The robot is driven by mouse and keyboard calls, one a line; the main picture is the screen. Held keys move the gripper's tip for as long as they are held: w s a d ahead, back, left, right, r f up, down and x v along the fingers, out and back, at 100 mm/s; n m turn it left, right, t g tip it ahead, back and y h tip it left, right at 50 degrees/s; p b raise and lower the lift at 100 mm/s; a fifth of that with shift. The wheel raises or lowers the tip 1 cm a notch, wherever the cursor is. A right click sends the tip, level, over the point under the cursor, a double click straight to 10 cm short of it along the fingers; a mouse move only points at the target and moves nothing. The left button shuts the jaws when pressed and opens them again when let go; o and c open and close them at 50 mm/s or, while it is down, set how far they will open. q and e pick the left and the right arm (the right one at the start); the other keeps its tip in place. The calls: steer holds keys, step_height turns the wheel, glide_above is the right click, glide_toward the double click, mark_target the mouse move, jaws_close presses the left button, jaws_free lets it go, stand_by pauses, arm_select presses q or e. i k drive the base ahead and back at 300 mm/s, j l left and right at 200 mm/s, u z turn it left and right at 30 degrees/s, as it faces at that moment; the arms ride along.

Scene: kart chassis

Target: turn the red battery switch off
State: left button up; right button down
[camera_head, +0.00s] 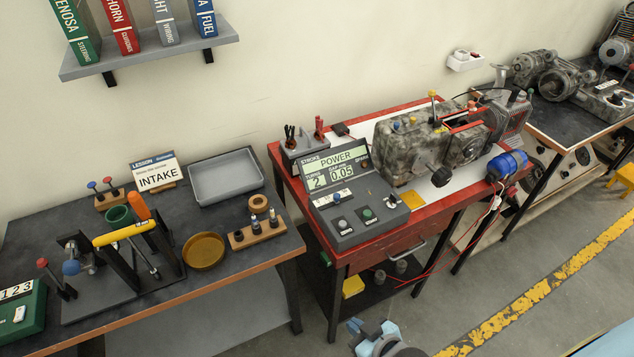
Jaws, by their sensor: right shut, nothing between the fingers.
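A red cart (425,213) stands in the middle. On it is a grey control console (352,195) with a lit POWER display and small knobs. Behind the console is a grey box (303,150) with red and black clips on top. A small red and white part (496,202) hangs at the cart's right edge by a blue cylinder (507,165), with a red cable running from it. I cannot tell for sure which red part is the battery switch, or its position. My right gripper (364,326) is at the bottom edge, shut and empty, well apart from the cart top. My left gripper is out of view.
A mottled engine (425,147) covers much of the cart top. A dark bench (100,310) at left holds a yellow-handled fixture (123,234), a grey tray (226,177) and a bronze dish (204,251). Another bench (560,118) stands at right. The floor (480,290) before the cart is clear.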

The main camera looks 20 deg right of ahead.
mark_target(512, 190)
steer(key=z, duration=1.95)
steer(key=u, duration=0.25)
steer(key=i+l+u, duration=0.15)
steer(key=u, duration=0.15)
steer(key=i+l+u, duration=0.1)
steer(key=l+u, duration=0.45)
steer(key=i+l+u, duration=0.15)
steer(key=l, duration=0.45)
steer(key=l+u, duration=0.15)
steer(key=l, duration=0.45)
steer(key=i+l, duration=0.1)
steer(key=l, duration=0.55)
steer(key=i+l, duration=0.15)
steer(key=l, duration=0.2)
steer(key=i+l, duration=0.25)
steer(key=i, duration=0.15)
